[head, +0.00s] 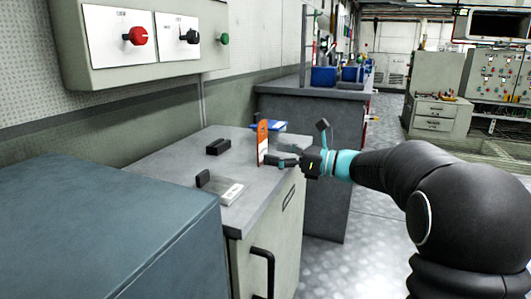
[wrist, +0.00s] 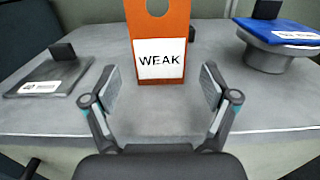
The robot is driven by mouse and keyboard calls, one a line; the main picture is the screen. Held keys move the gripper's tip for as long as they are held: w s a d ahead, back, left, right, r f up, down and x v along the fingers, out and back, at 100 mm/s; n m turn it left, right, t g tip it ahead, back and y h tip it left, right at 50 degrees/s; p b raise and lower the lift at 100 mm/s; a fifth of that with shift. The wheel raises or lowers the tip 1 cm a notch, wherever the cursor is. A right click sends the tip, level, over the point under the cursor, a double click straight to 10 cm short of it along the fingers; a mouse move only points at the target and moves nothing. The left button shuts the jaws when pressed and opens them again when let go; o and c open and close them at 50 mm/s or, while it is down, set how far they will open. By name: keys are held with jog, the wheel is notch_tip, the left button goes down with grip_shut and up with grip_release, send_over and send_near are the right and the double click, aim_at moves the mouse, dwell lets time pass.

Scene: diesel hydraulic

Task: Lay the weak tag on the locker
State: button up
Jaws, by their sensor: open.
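The weak tag (wrist: 160,28) is an orange upright plate with a hole near its top and a white label reading WEAK. It stands on the grey cabinet top; in the head view the tag (head: 262,140) shows nearly edge-on. My gripper (wrist: 158,82) is open, with one finger to each side of the tag's lower part and no visible contact. In the head view my gripper (head: 272,160) is low over the cabinet top, beside the tag. The locker is not labelled; the grey cabinet (head: 268,215) and the blue-grey box (head: 110,225) both show.
A flat plate with a black block and white label (wrist: 45,75) lies left of the tag in the wrist view. A blue piece on a round grey base (wrist: 275,38) stands right. A switch box (head: 150,40) hangs on the wall above.

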jog(key=v, duration=0.8)
jog(key=s+a+f+n+h, duration=0.1)
jog(key=s, duration=0.2)
jog(key=s+a+f+n+g+h, duration=0.1)
jog(key=s+n, duration=0.1)
jog(key=s, duration=0.1)
jog(key=s+a+f+n+g+h, duration=0.1)
jog(key=s+n, duration=0.1)
jog(key=s, duration=0.2)
jog(key=shift+a+f+h, duration=0.25)
jog(key=shift+a+h, duration=0.05)
jog(key=shift+h, duration=0.1)
jog(key=s+d+f+n+h, duration=0.4)
jog(key=s+n, duration=0.1)
jog(key=s, duration=0.3)
jog(key=s+d+f+n+t+h, duration=0.1)
jog(key=s+d+f+n+h, duration=0.3)
jog(key=s, duration=0.4)
jog(key=s+d+f+n+h, duration=0.4)
jog(key=s+n+h, duration=0.1)
jog(key=s+n, duration=0.2)
jog(key=shift+s+f+n, duration=0.25)
jog(key=shift+s+n, duration=0.15)
jog(key=shift+n, duration=0.1)
jog(key=shift+r+p, duration=0.3)
jog(key=shift+r, duration=0.05)
